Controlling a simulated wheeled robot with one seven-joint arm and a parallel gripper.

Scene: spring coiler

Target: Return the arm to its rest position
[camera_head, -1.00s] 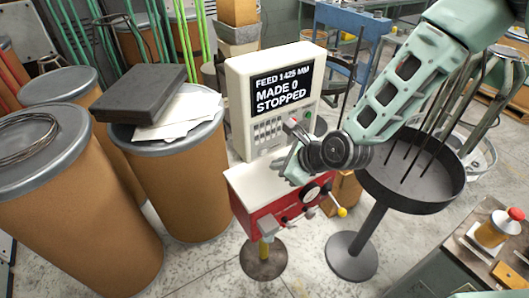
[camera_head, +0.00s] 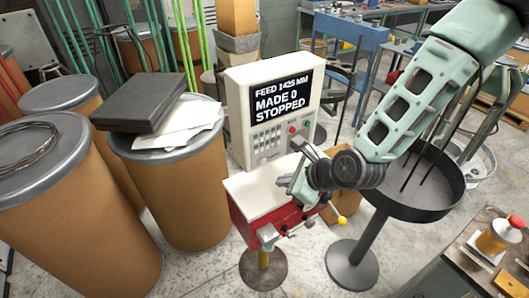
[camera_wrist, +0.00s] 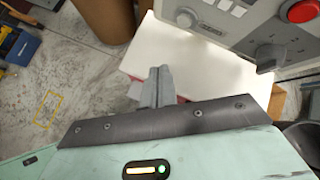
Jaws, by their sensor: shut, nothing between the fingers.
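My gripper (camera_head: 297,181) hangs in front of the white control box, over the red and white machine (camera_head: 262,204). Its fingers are shut with nothing between them. In the wrist view the closed fingers (camera_wrist: 155,88) show against the machine's white top (camera_wrist: 195,65). The control box (camera_head: 250,120) has a screen (camera_head: 281,97) reading "FEED 1425 MM, MADE 0, STOPPED". Its buttons and a red button (camera_wrist: 302,11) show at the wrist view's upper right. My forearm reaches in from the upper right, above the dark round tray. My wrist hides part of the machine's front.
Cardboard drums (camera_head: 175,195) stand at the left, one bearing a black case (camera_head: 140,102) and papers. A bench (camera_head: 455,275) with a red-topped device (camera_head: 497,237) stands at lower right.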

